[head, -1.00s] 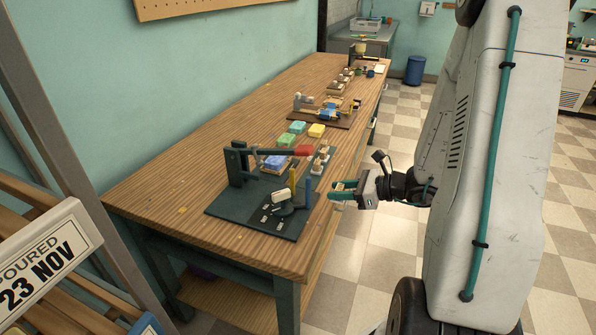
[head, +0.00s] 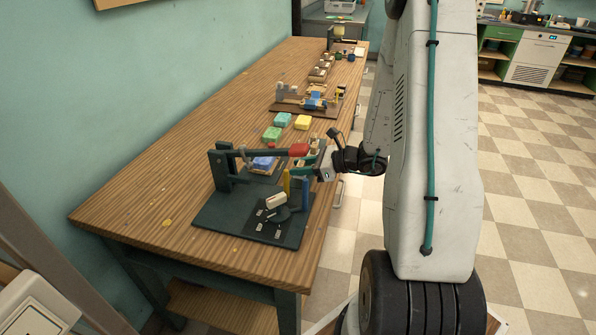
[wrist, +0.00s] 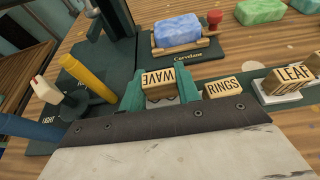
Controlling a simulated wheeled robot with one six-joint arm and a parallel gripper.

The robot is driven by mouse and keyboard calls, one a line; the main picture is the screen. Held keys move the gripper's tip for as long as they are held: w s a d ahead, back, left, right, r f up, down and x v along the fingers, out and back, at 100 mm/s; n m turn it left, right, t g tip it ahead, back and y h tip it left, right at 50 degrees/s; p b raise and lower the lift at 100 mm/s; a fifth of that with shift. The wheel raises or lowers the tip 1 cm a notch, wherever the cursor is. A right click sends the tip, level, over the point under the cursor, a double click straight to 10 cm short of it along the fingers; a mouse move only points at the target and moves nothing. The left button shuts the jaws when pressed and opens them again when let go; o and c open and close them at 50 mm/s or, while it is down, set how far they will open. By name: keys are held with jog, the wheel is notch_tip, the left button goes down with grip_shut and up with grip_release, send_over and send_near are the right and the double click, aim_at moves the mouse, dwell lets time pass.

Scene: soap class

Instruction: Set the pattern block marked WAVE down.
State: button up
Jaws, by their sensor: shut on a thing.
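The block marked WAVE (wrist: 159,84) is between the two green fingers of my gripper (wrist: 160,90) in the wrist view, its lettering upside down there. My gripper is shut on it. Just right of it, the RINGS block (wrist: 223,87) stands on a dark green strip, and the LEAF block (wrist: 287,79) sits further right on a pale base. In the head view my gripper (head: 303,172) is at the table's right edge, beside the press. The held block is not clear there, and I cannot tell whether its underside touches the strip.
A dark green press (head: 222,168) with a red-ended lever (head: 298,150) stands close by. Yellow (wrist: 88,77) and blue (wrist: 28,129) posts rise left of my gripper. A blue soap (wrist: 177,29) lies in a wooden cradle beyond. Green and yellow soaps (head: 302,122) lie further back.

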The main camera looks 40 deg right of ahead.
jog(key=shift+d+f, duration=0.1)
jog(key=shift+f, duration=1)
jog(key=shift+f, duration=0.15)
jog(key=o, duration=1)
jog(key=shift+c, duration=0.2)
jog(key=shift+s+d+r, duration=0.15)
jog(key=shift+s+r, duration=0.1)
jog(key=shift+r, duration=0.05)
jog(key=v, duration=1.1)
jog(key=shift+s, duration=0.2)
